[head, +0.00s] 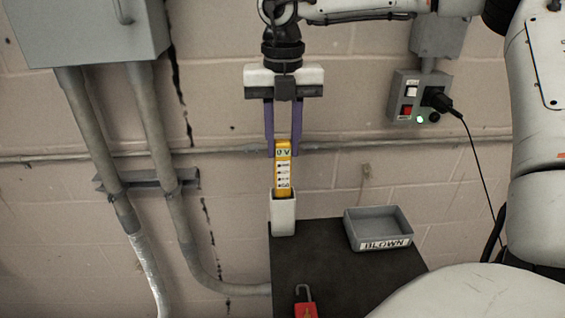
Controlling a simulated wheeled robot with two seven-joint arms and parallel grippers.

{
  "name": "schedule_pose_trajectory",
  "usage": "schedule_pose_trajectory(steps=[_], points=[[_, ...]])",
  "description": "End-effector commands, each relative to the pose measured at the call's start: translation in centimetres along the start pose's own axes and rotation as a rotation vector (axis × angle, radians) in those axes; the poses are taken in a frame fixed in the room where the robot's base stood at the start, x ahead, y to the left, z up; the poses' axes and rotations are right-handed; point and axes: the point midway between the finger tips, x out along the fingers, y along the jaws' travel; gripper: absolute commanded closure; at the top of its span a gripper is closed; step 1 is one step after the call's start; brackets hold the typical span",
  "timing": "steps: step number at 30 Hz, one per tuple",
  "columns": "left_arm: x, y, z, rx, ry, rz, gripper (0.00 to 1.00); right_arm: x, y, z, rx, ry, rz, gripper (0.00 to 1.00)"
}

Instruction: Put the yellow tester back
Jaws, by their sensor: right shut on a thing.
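The yellow tester (283,176) stands upright in the head view, with "0 V" and a column of small marks on its face. Its lower end is inside the white holder (283,216) at the back left corner of the dark table. My right gripper (283,146) points down from above, its two purple fingers shut on the tester's upper end. How deep the tester sits in the holder is hidden by the holder's front wall. My left gripper is not in view.
A grey tray labelled "BLOWN" (378,230) sits on the dark table (330,270). A red padlock (305,308) lies at the front. A switch box (415,98) with a plugged-in black cable is on the wall at right. Conduits (165,180) run down at left.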

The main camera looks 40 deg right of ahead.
Motion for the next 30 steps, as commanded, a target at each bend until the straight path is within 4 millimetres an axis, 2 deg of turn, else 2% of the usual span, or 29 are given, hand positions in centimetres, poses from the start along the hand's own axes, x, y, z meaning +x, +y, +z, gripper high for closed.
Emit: schedule_pose_trajectory(steps=[5,13,24,25,27,30], points=[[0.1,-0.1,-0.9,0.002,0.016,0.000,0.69,1.1,0.0,0.0,0.000,-0.001,0.000,0.96],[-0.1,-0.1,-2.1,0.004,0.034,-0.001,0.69,4.8,0.0,-0.1,0.000,0.001,-0.001,0.96],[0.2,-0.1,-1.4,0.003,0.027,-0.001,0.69,5.4,0.0,0.0,0.000,-0.002,0.001,0.96],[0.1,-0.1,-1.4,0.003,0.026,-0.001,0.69,5.3,0.0,-0.1,0.000,-0.002,0.000,0.69],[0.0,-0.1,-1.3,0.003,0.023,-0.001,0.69,5.3,0.0,-0.1,0.000,-0.001,0.000,0.57],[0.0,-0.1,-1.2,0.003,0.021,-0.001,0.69,5.3,0.0,-0.1,0.000,-0.001,0.000,0.55]])
